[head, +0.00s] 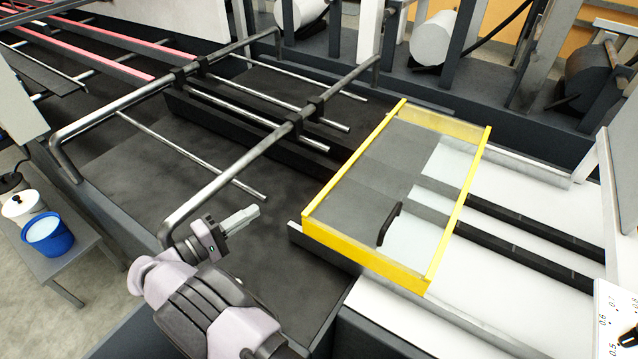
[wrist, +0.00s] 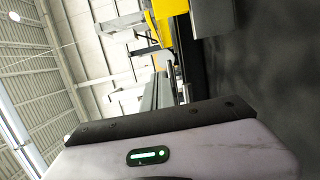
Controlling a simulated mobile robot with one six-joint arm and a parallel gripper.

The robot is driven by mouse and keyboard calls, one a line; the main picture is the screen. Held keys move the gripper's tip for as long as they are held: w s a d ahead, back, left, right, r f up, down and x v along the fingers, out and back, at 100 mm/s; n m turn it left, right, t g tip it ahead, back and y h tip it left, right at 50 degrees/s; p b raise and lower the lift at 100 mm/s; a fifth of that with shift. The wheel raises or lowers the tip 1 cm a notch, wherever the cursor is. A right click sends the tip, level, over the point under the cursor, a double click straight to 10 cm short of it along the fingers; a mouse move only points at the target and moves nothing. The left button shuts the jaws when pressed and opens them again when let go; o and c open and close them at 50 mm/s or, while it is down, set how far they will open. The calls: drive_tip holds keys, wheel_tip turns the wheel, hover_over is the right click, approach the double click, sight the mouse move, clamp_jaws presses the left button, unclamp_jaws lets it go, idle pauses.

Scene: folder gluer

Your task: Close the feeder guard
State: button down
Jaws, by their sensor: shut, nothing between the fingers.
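The feeder guard (head: 391,170) is a clear panel in a yellow frame, right of centre in the head view. It lies roughly flat over the dark bed and white sheets, and I cannot tell whether it is fully seated. Its black handle (head: 388,223) stands up near the front edge. My gripper (head: 254,212) is shut and empty, left of the guard and apart from it, over the dark bed. In the wrist view, part of the yellow frame (wrist: 168,8) shows at the top; the handle cannot be made out there.
A bent metal rail (head: 222,180) rises close to my gripper, with thinner rods beyond it. A blue bucket (head: 49,233) and a white pot (head: 24,205) stand on a side table at far left. A control panel (head: 615,320) with a dial is at lower right.

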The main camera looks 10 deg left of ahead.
drive_tip(key=s+d+b+x, duration=0.1)
drive_tip(key=b+x, duration=0.1)
drive_tip(key=x, duration=0.7)
drive_tip(key=s+d+b+x, duration=0.1)
drive_tip(key=d+b+x, duration=0.1)
drive_tip(key=x, duration=0.7)
drive_tip(key=shift+w+d, duration=0.15)
drive_tip(key=shift+d, duration=0.2)
